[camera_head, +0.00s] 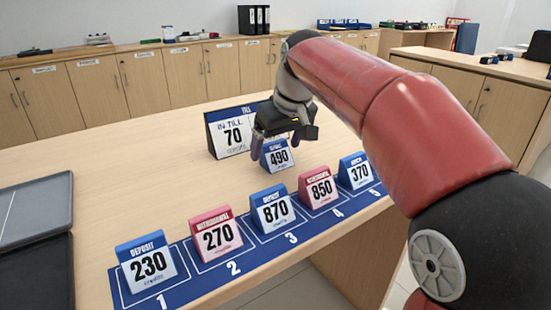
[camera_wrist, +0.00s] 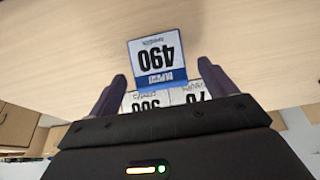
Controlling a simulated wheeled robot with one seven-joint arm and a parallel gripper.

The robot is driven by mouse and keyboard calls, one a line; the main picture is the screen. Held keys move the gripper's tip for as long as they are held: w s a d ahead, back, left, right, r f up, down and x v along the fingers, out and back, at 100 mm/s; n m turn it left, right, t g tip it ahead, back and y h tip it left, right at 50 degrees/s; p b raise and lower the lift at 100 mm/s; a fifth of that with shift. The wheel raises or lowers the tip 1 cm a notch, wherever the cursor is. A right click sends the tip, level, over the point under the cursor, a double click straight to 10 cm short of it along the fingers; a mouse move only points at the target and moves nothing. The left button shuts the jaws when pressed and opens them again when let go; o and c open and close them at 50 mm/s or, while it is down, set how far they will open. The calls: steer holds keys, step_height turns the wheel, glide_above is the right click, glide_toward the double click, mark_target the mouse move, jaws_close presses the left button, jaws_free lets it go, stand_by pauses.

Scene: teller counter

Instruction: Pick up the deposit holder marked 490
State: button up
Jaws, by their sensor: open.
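The deposit holder marked 490 (camera_head: 279,157), a blue tent-shaped holder with a white card, stands on the counter in front of the till board. In the wrist view the 490 holder (camera_wrist: 157,60) appears upside down, just beyond the fingertips and roughly centred between them. My gripper (camera_head: 277,143) is above and at the holder in the head view, hiding part of its top. In the wrist view my gripper (camera_wrist: 163,85) has its two dark fingers wide apart, with nothing held. I cannot tell whether a finger touches the holder.
A till board (camera_head: 232,133) reading 70 stands close behind the holder. A blue numbered mat (camera_head: 190,287) in front carries holders 230 (camera_head: 147,263), 270 (camera_head: 217,237), 870 (camera_head: 275,210), 850 (camera_head: 320,189) and 370 (camera_head: 358,172).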

steer(key=shift+x, duration=1.05)
steer(key=c, duration=1.1)
steer(key=shift+r, duration=0.2)
